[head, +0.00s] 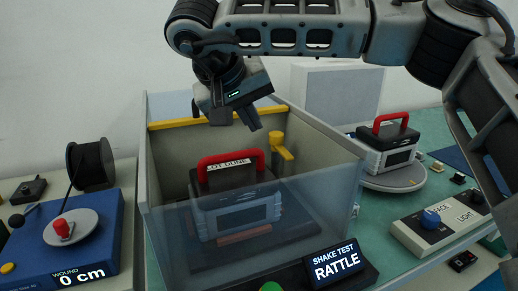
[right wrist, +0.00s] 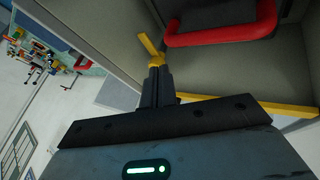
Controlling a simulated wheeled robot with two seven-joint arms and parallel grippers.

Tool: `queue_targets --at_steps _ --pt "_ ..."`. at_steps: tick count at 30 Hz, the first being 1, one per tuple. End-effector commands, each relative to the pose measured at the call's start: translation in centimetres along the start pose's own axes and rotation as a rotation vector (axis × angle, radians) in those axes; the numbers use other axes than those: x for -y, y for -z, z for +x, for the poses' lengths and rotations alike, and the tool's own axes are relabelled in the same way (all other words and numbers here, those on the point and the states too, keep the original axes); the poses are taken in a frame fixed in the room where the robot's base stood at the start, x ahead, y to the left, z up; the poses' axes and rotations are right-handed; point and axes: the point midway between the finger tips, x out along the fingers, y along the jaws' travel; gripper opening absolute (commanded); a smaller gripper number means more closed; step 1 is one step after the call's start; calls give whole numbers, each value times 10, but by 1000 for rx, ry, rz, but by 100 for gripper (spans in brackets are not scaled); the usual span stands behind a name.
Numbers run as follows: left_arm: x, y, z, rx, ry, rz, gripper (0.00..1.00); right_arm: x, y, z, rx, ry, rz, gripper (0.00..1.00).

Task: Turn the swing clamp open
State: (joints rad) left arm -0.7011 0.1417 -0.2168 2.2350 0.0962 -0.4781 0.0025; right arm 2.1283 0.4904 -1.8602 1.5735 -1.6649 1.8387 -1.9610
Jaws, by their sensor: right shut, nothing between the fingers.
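The yellow swing clamp (head: 281,148) stands on a post inside the clear-fronted box, near its right wall, behind and to the right of the red-handled case (head: 236,205). My right gripper (head: 252,124) hangs over the box, above and left of the clamp, and is shut and empty. In the right wrist view, the clamp's yellow arm (right wrist: 148,46) shows just beyond the shut fingertips (right wrist: 157,68). I cannot tell whether they touch. The case's red handle (right wrist: 222,30) lies to the right there. My left gripper is not in view.
The box has a yellow rear rim (head: 172,122) and a transparent front wall (head: 255,205). A "RATTLE" display (head: 336,264) stands in front. A second red-handled case (head: 388,148) sits on a round stand at right. A blue cord-winding station (head: 75,240) is at left.

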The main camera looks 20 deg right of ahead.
Motion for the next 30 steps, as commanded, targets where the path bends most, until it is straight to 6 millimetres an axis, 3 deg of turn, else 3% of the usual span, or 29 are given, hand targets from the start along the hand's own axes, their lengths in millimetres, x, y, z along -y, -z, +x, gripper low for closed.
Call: queue_targets --at_steps 5,18,30 --pt "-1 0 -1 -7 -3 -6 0 -4 0 14 -4 -13 0 0" --pt "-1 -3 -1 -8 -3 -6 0 -4 1 88 -5 -11 1 0" --pt "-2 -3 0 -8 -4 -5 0 -4 1 101 -6 -10 1 0"
